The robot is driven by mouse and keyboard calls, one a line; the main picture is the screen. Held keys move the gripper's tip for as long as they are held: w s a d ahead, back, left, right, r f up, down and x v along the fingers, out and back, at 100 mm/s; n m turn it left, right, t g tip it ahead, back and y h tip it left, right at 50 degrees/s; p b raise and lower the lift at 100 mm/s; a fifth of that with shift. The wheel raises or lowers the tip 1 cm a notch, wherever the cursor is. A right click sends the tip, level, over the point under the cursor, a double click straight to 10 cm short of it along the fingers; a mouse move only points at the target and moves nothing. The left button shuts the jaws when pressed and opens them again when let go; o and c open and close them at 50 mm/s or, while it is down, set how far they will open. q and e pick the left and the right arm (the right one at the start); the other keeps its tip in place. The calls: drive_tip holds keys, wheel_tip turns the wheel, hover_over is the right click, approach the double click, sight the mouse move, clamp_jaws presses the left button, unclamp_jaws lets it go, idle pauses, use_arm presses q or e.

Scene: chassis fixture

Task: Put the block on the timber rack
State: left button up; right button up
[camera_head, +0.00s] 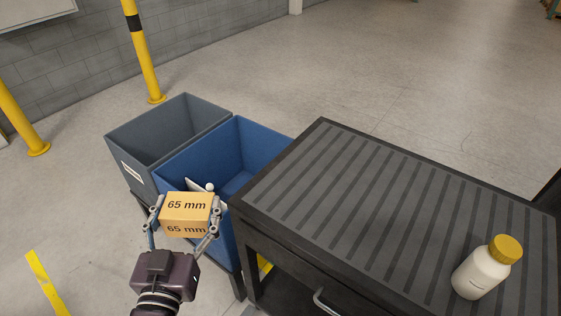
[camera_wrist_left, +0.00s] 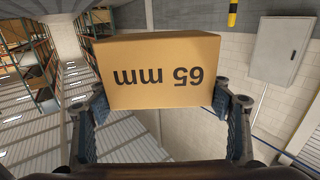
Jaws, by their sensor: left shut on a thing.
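The block (camera_head: 187,208) is a tan box marked "65 mm" on its top and front. My left gripper (camera_head: 184,220) is shut on it, one finger on each side, and holds it up in front of the blue bin in the head view. In the left wrist view the block (camera_wrist_left: 158,72) fills the middle between the two fingers of the left gripper (camera_wrist_left: 160,112), its lettering upside down. No timber rack can be made out for sure in these frames. My right gripper is not in view.
A blue bin (camera_head: 262,142) with some pale item inside and a grey bin (camera_head: 150,128) stand behind the block. A dark ribbed-top cart (camera_head: 375,200) is on the right, bearing a white bottle with a yellow cap (camera_head: 482,270). Yellow posts (camera_head: 143,52) stand near the wall.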

use_arm(q)
drive_tip(key=w+d+r+m+g+h, duration=0.1)
drive_tip(key=w+d+r+m+h, duration=0.2)
drive_tip(key=d, duration=0.6)
drive_tip(key=w+d+r+m+g+h, duration=0.2)
drive_tip(key=w+d+r+h, duration=0.5)
drive_tip(key=w, duration=0.5)
wheel_tip(320, 180, up, 2)
drive_tip(key=shift+w+d+r+m, duration=0.25)
drive_tip(key=shift+d+m, duration=0.65)
drive_tip(key=shift+d, duration=0.3)
drive_tip(key=shift+f, duration=0.1)
wheel_tip(320, 180, down, 19)
drive_tip(key=shift+a+f+b, duration=0.1)
drive_tip(key=shift+f+b, duration=0.1)
drive_tip(key=shift+b, duration=0.35)
